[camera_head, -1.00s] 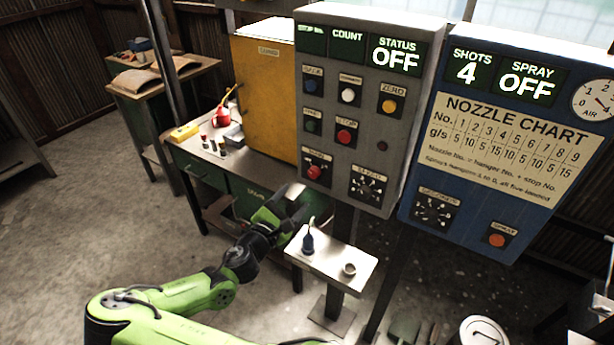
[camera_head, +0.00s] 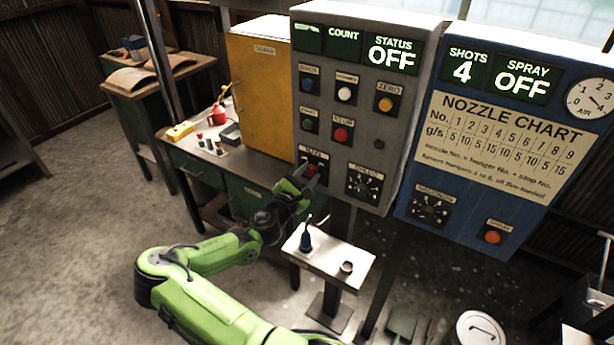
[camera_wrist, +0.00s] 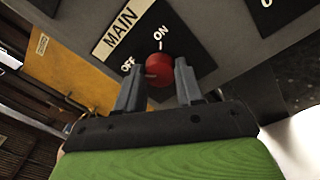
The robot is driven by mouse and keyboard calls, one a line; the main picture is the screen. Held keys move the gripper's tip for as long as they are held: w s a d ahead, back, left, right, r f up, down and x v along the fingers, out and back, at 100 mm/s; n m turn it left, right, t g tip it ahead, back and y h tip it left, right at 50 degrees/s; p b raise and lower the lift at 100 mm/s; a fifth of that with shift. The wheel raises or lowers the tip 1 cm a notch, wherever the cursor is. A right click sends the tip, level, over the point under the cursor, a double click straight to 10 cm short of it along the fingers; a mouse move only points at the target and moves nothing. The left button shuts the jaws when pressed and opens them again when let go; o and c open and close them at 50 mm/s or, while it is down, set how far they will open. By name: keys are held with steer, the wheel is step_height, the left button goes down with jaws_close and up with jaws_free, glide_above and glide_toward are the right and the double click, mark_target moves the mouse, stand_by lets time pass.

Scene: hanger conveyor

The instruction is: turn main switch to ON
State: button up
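The main switch is a red knob (camera_wrist: 158,68) on a black plate labelled MAIN (camera_wrist: 120,32), with OFF at its left and ON above it. In the head view the red knob (camera_head: 310,169) sits low on the left of the grey control panel (camera_head: 380,120). The panel's status display (camera_head: 391,54) reads OFF. My gripper (camera_wrist: 160,85) is at the knob, one finger on each side of it, with the fingers apart. It also shows in the head view (camera_head: 305,176). I cannot tell whether the fingers touch the knob, and its pointer is hard to make out.
A dial (camera_head: 364,184) sits right of the switch. A yellow cabinet (camera_head: 262,95) is at the left. The blue spray panel (camera_head: 470,225) is at the right.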

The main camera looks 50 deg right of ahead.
steer(key=c, duration=0.4)
steer(key=m+b, duration=0.3)
steer(key=shift+f+m, duration=0.25)
steer(key=shift+m, duration=0.05)
steer(key=m+b, duration=0.4)
steer(key=b, duration=0.1)
steer(key=shift+f+m, duration=0.1)
steer(key=shift+m, duration=0.3)
steer(key=m+b, duration=0.2)
steer(key=b, duration=0.1)
steer(key=m+b, duration=0.3)
steer(key=shift+f+m+g+h, duration=0.1)
steer(key=shift+m+g+h, duration=0.2)
steer(key=m+b, duration=0.4)
steer(key=b, duration=0.1)
steer(key=shift+m+g, duration=0.3)
steer(key=shift+r, duration=0.2)
